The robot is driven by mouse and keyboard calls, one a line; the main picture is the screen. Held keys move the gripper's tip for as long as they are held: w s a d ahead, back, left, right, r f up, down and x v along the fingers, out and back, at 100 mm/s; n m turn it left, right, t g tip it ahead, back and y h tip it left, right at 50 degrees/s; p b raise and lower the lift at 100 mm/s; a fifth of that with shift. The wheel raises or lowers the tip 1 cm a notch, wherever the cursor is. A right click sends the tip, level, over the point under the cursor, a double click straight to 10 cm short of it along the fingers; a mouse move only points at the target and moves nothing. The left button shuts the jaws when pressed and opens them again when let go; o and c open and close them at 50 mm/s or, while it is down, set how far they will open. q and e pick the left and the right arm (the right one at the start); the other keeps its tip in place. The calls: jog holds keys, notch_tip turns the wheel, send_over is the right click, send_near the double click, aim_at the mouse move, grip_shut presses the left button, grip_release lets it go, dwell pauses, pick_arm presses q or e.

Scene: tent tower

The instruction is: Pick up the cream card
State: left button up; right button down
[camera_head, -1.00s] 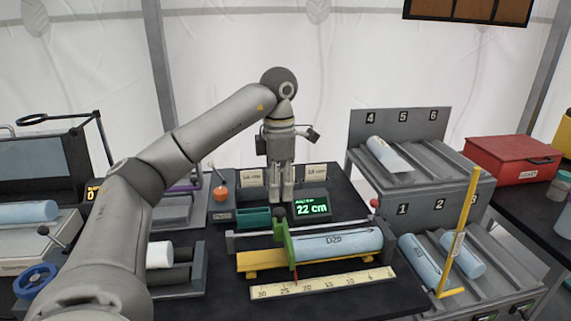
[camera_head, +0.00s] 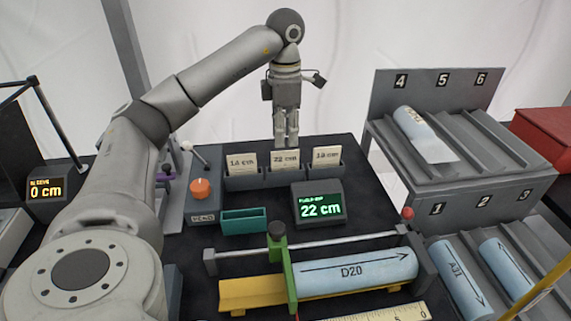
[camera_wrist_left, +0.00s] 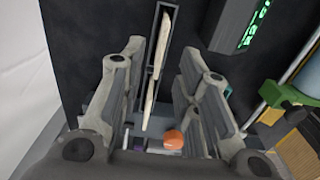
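Three cream cards stand in a dark grey holder (camera_head: 243,181): a left card (camera_head: 243,161), a middle card marked 22 cm (camera_head: 284,160) and a right card (camera_head: 326,157). All three look cream, so colour does not single one out. My left gripper (camera_head: 287,142) points down just above the middle card. In the left wrist view the gripper (camera_wrist_left: 160,60) is open, with its fingers spread apart. Pale card edges (camera_wrist_left: 158,60) in the holder show between the fingers, seen from above; contact cannot be told. My right gripper is not in view.
A display reading 22 cm (camera_head: 318,203) and a teal tray (camera_head: 245,221) sit in front of the holder. An orange knob (camera_head: 201,189) is to the left. A blue roll marked D20 (camera_head: 352,272) lies in front. A numbered rack (camera_head: 430,90) stands right.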

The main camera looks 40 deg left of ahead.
aim_at(285, 155)
pick_arm(q)
jog(key=shift+f+p, duration=0.35)
jog(key=shift+f, duration=3.1)
grip_shut()
